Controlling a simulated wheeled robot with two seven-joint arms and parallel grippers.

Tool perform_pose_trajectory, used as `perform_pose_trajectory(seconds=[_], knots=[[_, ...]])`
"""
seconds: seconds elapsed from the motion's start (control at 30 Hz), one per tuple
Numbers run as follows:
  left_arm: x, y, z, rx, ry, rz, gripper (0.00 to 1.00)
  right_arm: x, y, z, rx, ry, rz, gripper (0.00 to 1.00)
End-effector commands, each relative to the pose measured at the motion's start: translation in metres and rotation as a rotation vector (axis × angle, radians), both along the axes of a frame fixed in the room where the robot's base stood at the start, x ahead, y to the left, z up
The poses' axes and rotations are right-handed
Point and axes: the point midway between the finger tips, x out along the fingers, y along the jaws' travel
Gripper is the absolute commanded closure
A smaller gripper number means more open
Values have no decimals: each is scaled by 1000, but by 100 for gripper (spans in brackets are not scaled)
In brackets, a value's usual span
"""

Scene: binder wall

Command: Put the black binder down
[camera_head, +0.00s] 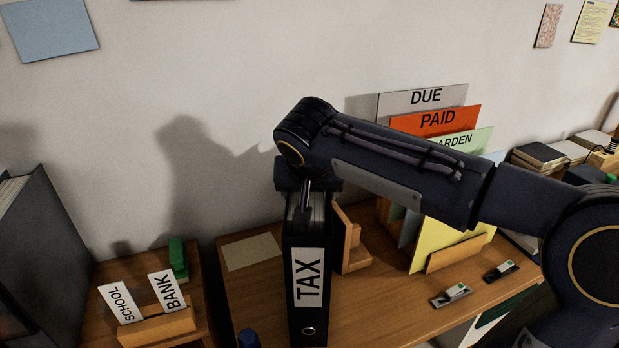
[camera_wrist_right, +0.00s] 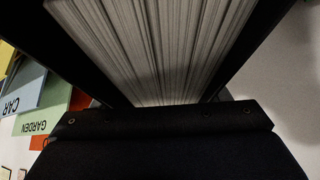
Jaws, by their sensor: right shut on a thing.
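The black binder (camera_head: 294,270) is upright, with a white TAX label and a ring hole on its spine facing me. It is in the middle of the head view. My right gripper (camera_head: 306,196) is over its top and shut on it. In the right wrist view the binder's pages (camera_wrist_right: 160,45) fill the top, between its dark covers. The binder's foot is at the lower edge of the head view, so I cannot tell if it touches the wooden surface (camera_head: 380,310). My left gripper is not in view.
A wooden bookend (camera_head: 353,245) stands just right of the binder. Further right is a sorter with DUE (camera_head: 426,98), PAID (camera_head: 437,119) and GARDEN cards. A flat tan sheet (camera_head: 252,252) lies left of the binder. SCHOOL (camera_head: 120,303) and BANK (camera_head: 168,290) cards stand at lower left.

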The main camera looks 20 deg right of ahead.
Motion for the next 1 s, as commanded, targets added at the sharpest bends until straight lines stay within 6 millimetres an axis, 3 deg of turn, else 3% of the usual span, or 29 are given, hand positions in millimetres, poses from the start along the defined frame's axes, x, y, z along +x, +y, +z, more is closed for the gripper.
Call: perform_pose_trajectory(seconds=[0.47,0.5,0.63,1.0], knots=[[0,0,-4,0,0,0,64,1,0,-7,1,-10,1,100],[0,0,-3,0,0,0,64,0,0,-8,1,-1,0,27],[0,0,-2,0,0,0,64,0,0,-8,1,-1,0,10],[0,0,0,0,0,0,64,-1,1,-2,1,-3,0,10]])
